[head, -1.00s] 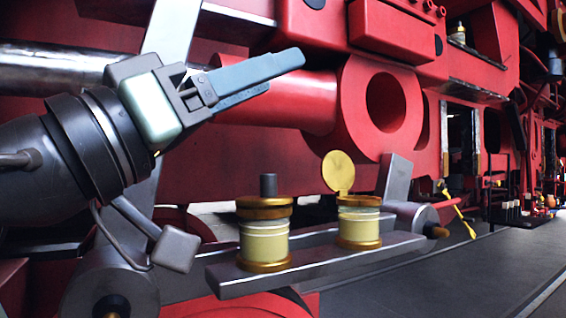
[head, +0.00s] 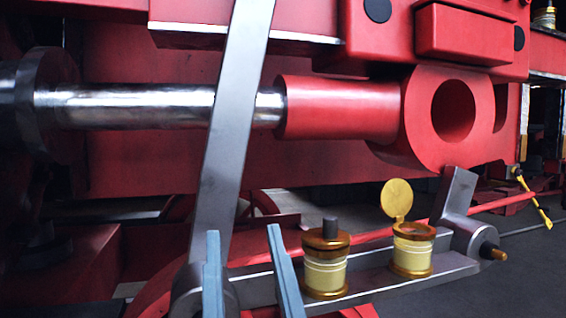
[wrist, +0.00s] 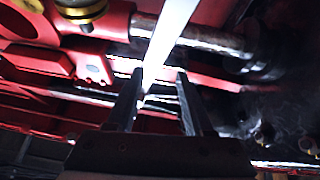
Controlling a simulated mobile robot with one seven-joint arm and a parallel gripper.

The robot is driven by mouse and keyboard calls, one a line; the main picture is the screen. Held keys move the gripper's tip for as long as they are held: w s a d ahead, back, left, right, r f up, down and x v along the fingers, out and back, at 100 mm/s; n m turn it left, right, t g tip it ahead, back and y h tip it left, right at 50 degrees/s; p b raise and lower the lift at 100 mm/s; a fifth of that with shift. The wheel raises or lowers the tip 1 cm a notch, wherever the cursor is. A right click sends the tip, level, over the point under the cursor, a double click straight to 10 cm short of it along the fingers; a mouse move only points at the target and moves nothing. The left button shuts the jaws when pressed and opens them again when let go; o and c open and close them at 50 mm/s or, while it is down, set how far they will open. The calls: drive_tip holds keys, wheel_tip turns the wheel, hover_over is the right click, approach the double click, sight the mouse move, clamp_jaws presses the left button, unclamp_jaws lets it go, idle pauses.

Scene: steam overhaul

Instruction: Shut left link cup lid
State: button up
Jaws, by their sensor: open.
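Two cream cups with brass rims stand on a grey link bar in the head view. The left cup (head: 325,273) has a brass top with a dark knob. The right cup (head: 412,256) has a round gold lid (head: 397,198) standing upright, open, on its far side. My gripper (head: 243,231) is open and empty, its blue-grey fingers pointing up, left of the left cup and apart from both cups. In the wrist view my open gripper (wrist: 160,74) shows both fingers with a pale bar beyond them. Brass-coloured rings (wrist: 82,12) are cut off at the top there.
The link bar (head: 375,285) runs below the cups. A slanting grey rod (head: 232,130) rises behind my gripper. A red rod end with a round hole (head: 425,120) hangs above and behind the cups. Dark floor (head: 520,280) lies clear at the right.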

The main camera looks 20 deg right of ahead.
drive_tip(key=d+g+p, duration=0.3)
drive_tip(key=d+p, duration=0.2)
drive_tip(key=p, duration=0.5)
drive_tip(key=m+g+h+p, duration=0.1)
drive_tip(key=g+p, duration=0.2)
drive_tip(key=p, duration=0.3)
approach(333, 229)
drive_tip(key=shift+m, duration=0.3)
drive_tip(key=w, duration=0.3)
drive_tip(key=w+p, duration=0.1)
drive_tip(key=w, duration=0.2)
drive_tip(key=w+d, duration=0.1)
drive_tip(key=w, duration=0.3)
drive_tip(key=shift+r, duration=0.2)
drive_tip(key=shift+w+f+p, duration=0.1)
drive_tip(key=shift+w+p, duration=0.2)
drive_tip(key=shift+w, duration=0.1)
clamp_jaws()
